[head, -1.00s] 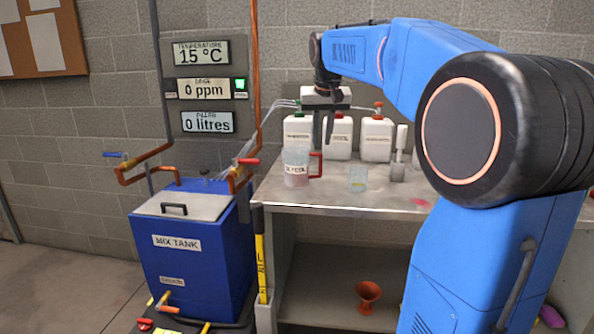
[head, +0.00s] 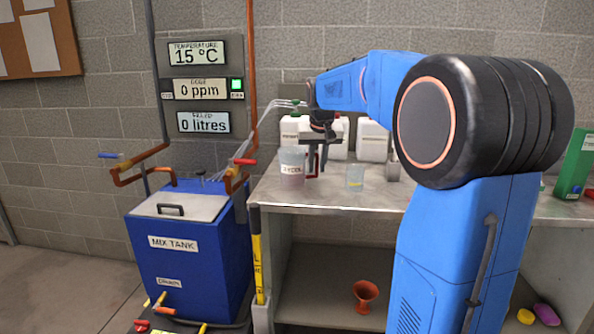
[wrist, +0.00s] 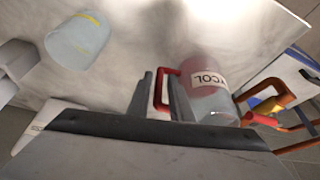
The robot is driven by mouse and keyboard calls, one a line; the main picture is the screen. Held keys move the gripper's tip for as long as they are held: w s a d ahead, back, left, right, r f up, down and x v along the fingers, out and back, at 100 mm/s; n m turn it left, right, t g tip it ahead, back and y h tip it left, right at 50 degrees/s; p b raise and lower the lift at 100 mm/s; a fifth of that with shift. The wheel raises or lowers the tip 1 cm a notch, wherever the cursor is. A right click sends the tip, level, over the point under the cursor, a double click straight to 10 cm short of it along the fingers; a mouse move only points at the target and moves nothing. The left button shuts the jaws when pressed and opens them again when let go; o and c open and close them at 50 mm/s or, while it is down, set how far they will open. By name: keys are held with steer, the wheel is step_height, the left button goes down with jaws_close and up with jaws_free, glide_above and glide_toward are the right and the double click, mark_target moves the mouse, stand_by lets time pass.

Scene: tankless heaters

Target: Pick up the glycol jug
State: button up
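The glycol jug (head: 291,181) is a clear container with pinkish liquid, a white label and a red handle on its right side. It stands upright near the left end of the metal bench. My gripper (head: 316,165) points down just right of the jug, at the handle. In the wrist view, the jug (wrist: 208,84) is right of centre. The red handle (wrist: 160,90) lies between the two grey fingers of my gripper (wrist: 161,95). The fingers are apart, with a visible gap beside the handle. Contact with the handle cannot be made out.
A clear beaker (head: 355,178) stands right of the jug and shows in the wrist view (wrist: 77,40). White canisters (head: 372,140) stand behind my gripper. The blue mix tank (head: 186,245) is left of the bench (head: 330,198). An orange funnel (head: 365,294) sits on the lower shelf.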

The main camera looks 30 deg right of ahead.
steer(key=shift+w+f, duration=0.1)
steer(key=shift+f, duration=0.15)
jaws_close()
steer(key=shift+r, duration=0.25)
step_height(320, 180, up, 9)
stand_by(1.0)
